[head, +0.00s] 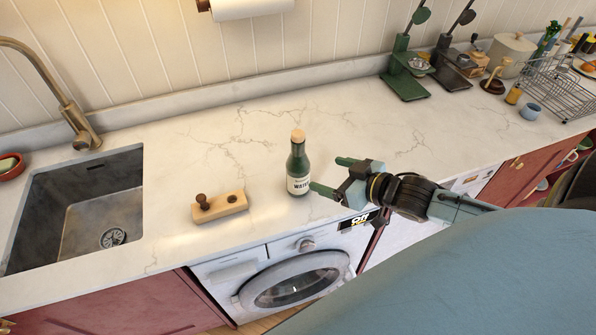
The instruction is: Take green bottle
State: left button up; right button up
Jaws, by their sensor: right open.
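The green bottle (298,166) stands upright on the marble counter, with a cork-coloured cap and a pale label. My right gripper (328,176) is just to the right of the bottle. Its jaws are open, with one green fingertip farther back and the other close to the bottle's lower right side. I cannot tell whether that fingertip touches the bottle. Nothing is between the jaws. My left gripper is not in view.
A wooden block with a knob (219,206) lies left of the bottle. A sink (85,205) with a brass faucet (75,120) is at the left. Green scales (405,75) and a wire rack (555,85) stand at the back right. The counter (220,140) behind the bottle is clear.

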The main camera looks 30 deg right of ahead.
aim_at(309, 168)
jog(key=x, duration=0.5)
jog(key=shift+w, duration=0.2)
jog(key=shift+a+x, duration=0.15)
jog(key=shift+x, duration=1.3)
jog(key=shift+a+x, duration=0.2)
jog(key=shift+x, duration=1.2)
jog(key=shift+s, duration=0.1)
jog(key=shift+r, duration=0.1)
jog(key=c, duration=1.4)
